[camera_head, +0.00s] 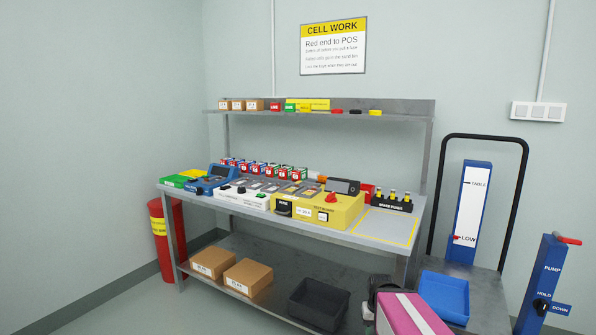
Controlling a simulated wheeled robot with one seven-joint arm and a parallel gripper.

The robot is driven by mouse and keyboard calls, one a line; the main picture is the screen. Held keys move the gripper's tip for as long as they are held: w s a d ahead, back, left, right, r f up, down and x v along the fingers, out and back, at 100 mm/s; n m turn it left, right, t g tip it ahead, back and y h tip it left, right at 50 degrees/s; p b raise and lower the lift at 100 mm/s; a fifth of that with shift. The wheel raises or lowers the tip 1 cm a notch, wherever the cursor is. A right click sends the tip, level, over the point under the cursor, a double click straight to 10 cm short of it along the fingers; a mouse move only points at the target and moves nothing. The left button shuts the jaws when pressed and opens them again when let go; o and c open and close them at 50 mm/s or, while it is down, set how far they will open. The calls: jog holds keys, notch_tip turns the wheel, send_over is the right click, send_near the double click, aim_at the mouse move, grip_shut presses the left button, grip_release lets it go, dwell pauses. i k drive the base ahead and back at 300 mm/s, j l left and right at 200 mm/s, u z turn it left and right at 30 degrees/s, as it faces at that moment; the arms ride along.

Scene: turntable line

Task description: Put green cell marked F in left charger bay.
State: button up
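A row of several small cells (262,169) stands at the back of the steel workbench. They show red, green and blue with pale labels; the letters are too small to read, so I cannot tell which is the green cell marked F. A low white unit (242,200) with dark knobs is at the bench front, with several grey bay-like plates (270,187) behind it. I cannot tell for sure whether these are the charger bays, or whether any is filled.
A yellow test box (318,210) with a red knob stands right of the white unit. A blue device (214,178) is at left, a fuse rack (391,202) at right. A yellow-outlined bench area (383,227) is clear. A cart with a blue tray (444,296) stands front right.

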aim_at(250, 199)
jog(key=j+z, duration=0.4)
jog(key=j, duration=0.5)
jog(key=j+z, duration=0.35)
jog(key=j, duration=0.55)
